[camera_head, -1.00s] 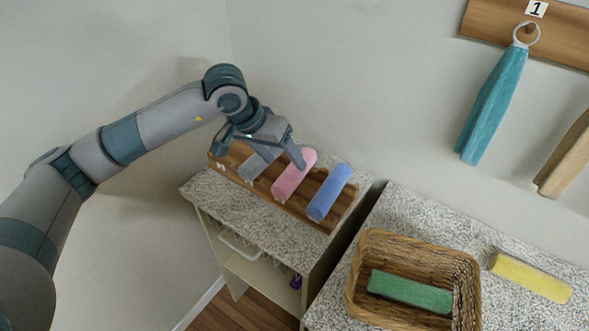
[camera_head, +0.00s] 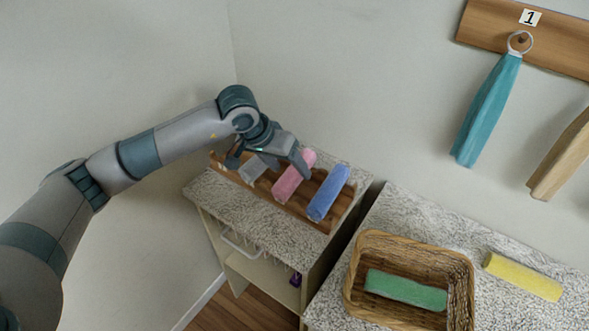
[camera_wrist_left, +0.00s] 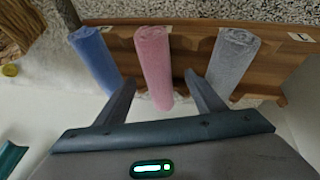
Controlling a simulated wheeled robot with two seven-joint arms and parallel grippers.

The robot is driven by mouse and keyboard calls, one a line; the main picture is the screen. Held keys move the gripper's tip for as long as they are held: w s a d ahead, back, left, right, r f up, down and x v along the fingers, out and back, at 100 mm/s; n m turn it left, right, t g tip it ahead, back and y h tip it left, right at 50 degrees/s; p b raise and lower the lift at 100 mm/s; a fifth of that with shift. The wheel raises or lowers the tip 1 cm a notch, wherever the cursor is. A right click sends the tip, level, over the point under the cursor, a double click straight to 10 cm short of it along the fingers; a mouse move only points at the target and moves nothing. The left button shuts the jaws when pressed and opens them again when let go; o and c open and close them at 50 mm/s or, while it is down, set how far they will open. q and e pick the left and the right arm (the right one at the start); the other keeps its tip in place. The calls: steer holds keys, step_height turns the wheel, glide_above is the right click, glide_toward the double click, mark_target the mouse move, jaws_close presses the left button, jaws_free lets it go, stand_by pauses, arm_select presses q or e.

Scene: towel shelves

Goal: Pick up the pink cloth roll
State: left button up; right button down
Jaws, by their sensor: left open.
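The pink cloth roll (camera_head: 290,182) lies in a slot of the wooden rack (camera_head: 292,208), between a grey roll (camera_head: 253,168) and a blue roll (camera_head: 328,193). My left gripper (camera_head: 272,168) is open just above the rack, by the far part of the pink roll. In the left wrist view the pink roll (camera_wrist_left: 153,62) lies between and ahead of the two open fingers (camera_wrist_left: 160,100), with the blue roll (camera_wrist_left: 93,58) at left and the grey roll (camera_wrist_left: 232,60) at right. Whether the fingers touch any roll is unclear. My right gripper is out of view.
The rack stands on a small speckled-top cabinet (camera_head: 225,205) in the corner. On the counter at right, a wicker basket (camera_head: 462,290) holds a green roll (camera_head: 405,290), with a yellow roll (camera_head: 522,276) beside it. A teal towel (camera_head: 486,110) and a tan towel (camera_head: 562,158) hang on the wall.

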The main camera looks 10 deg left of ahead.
arm_select(q)
steer(key=shift+x, duration=0.8)
steer(key=c, duration=1.2)
steer(key=shift+o, duration=0.2)
steer(key=shift+r, duration=0.1)
